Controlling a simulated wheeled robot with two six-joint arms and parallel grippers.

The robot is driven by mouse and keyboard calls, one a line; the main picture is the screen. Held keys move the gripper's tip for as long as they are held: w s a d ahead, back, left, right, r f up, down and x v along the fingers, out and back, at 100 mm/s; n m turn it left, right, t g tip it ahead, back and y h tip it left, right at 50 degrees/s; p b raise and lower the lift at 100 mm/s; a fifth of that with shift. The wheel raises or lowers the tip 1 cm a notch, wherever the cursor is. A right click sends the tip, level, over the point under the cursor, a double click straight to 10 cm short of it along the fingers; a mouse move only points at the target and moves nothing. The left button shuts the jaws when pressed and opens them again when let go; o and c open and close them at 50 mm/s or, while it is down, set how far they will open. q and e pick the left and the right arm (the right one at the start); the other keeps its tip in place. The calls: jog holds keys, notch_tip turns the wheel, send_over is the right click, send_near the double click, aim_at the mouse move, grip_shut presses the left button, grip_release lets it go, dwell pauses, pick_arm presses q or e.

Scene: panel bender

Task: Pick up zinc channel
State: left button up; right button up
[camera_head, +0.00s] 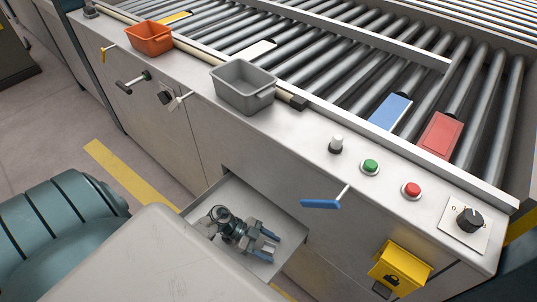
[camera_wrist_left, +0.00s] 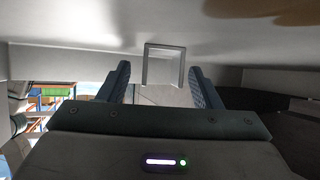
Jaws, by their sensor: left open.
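My left gripper (camera_head: 267,245) is over or inside an open grey drawer (camera_head: 240,192) at the machine's front, and its two blue-grey fingers are apart. In the left wrist view the open fingers (camera_wrist_left: 164,84) show with nothing visibly clamped. A small grey square-edged piece (camera_wrist_left: 165,48) stands in the gap ahead of them. It looks like a channel seen end-on, but I cannot tell for sure that it is the zinc channel. In the head view I cannot make out a channel; the gripper covers part of the drawer. My right gripper is not in view.
An orange bin (camera_head: 150,39) and a grey bin (camera_head: 243,87) stand on the ledge before the rollers. A blue lever (camera_head: 321,204) and a yellow lock box (camera_head: 399,268) jut out right of the drawer. Green (camera_head: 370,167) and red (camera_head: 411,190) buttons sit above.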

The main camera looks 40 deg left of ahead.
pick_arm(q)
jog(key=c, duration=1.1)
